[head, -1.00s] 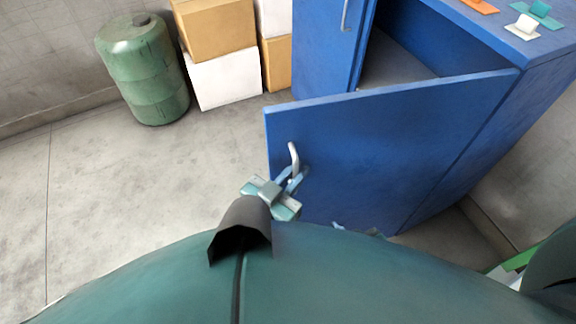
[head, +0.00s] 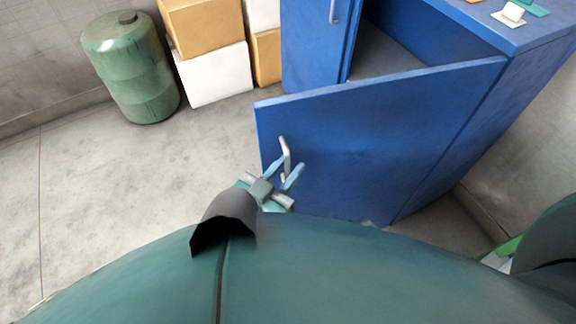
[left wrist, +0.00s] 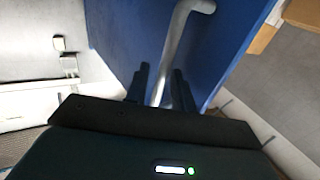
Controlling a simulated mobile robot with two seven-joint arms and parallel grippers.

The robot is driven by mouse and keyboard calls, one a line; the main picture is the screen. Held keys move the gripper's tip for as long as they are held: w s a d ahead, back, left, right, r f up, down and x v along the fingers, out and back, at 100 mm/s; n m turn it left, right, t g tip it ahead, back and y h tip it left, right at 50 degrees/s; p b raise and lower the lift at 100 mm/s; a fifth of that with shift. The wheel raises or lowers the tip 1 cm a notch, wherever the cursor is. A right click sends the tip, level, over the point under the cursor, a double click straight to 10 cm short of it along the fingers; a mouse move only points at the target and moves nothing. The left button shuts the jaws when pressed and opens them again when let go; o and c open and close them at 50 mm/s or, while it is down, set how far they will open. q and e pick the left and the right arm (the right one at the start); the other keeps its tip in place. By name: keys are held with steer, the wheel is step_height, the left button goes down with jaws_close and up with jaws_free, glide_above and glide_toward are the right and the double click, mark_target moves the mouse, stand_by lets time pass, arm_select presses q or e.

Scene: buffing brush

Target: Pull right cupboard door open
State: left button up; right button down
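The blue cupboard's right door (head: 350,140) stands wide open, swung out towards me, with the dark cupboard interior showing behind it. Its grey bar handle (head: 286,155) is near the door's free edge. My left gripper (head: 282,170) is at the lower part of this handle. Its two fingers are spread, one on each side of the bar. In the left wrist view the handle (left wrist: 176,45) runs down between the two dark fingers (left wrist: 160,82), with gaps visible. The right gripper is not seen.
The cupboard's left door (head: 312,50) has its own handle. A green barrel (head: 130,70) and stacked boxes (head: 214,75) stand against the back wall. The floor at left is clear.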

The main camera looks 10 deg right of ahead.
arm_select(q)
steer(key=v, duration=1.2)
steer(key=shift+s+a+b, duration=0.25)
steer(key=shift+a+b, duration=0.05)
steer(key=shift+b, duration=0.05)
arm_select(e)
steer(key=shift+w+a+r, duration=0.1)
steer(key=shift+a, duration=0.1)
arm_select(q)
steer(key=a+f+n+g+y+p, duration=0.2)
steer(key=a+f+n+y, duration=0.3)
steer(key=a+f+y, duration=0.3)
steer(key=a+p, duration=0.1)
steer(key=a, duration=0.2)
steer(key=shift+a+g+y+p, duration=0.2)
steer(key=shift+g+y+p, duration=0.1)
steer(key=shift+y, duration=0.1)
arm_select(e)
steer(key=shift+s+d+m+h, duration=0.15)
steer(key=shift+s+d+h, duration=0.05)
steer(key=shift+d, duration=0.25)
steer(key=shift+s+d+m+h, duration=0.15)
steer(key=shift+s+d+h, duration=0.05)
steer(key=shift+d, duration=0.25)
